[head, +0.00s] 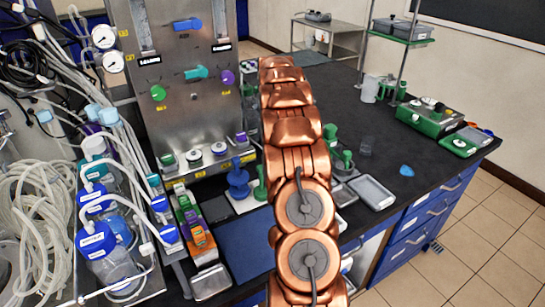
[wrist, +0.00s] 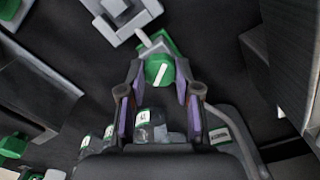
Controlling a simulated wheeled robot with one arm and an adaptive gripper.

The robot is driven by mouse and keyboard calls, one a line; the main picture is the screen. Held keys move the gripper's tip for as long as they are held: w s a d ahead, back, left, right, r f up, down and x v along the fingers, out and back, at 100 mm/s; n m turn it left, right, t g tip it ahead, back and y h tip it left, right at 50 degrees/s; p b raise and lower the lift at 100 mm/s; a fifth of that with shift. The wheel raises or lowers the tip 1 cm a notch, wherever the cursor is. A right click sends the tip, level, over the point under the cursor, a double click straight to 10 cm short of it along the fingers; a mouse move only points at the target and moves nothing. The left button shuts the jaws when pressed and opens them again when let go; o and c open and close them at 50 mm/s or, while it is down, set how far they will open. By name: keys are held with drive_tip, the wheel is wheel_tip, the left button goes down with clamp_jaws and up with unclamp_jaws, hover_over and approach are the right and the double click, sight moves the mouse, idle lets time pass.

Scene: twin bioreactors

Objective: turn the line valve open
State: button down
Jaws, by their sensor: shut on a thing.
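The line valve appears in the wrist view as a green body with a round green knob (wrist: 160,72) that has a white bar across it. The white bar lies slanted in the picture. A grey pipe fitting (wrist: 125,18) joins the valve at upper left. My gripper (wrist: 160,80), with purple pads, has its fingertips on either side of the knob and is shut on it. In the head view my copper arm hides my gripper, and I cannot pick out this valve there.
Small vials with green labels (wrist: 143,117) lie below the valve in the wrist view. In the head view a steel panel with knobs (head: 185,75) and tubing (head: 35,210) stand to the left. A grey tray (head: 372,192) and a green device (head: 430,117) stand on the dark bench at right.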

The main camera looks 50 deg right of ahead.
drive_tip(key=n+b, duration=0.3)
drive_tip(key=n, duration=0.2)
drive_tip(key=shift+w+n, duration=0.1)
drive_tip(key=shift+n, duration=0.2)
drive_tip(key=n+b, duration=0.1)
drive_tip(key=n, duration=0.4)
drive_tip(key=shift+r+n, duration=0.1)
drive_tip(key=shift+n, duration=0.2)
drive_tip(key=c, duration=0.8)
unclamp_jaws()
drive_tip(key=shift+r, duration=3.65)
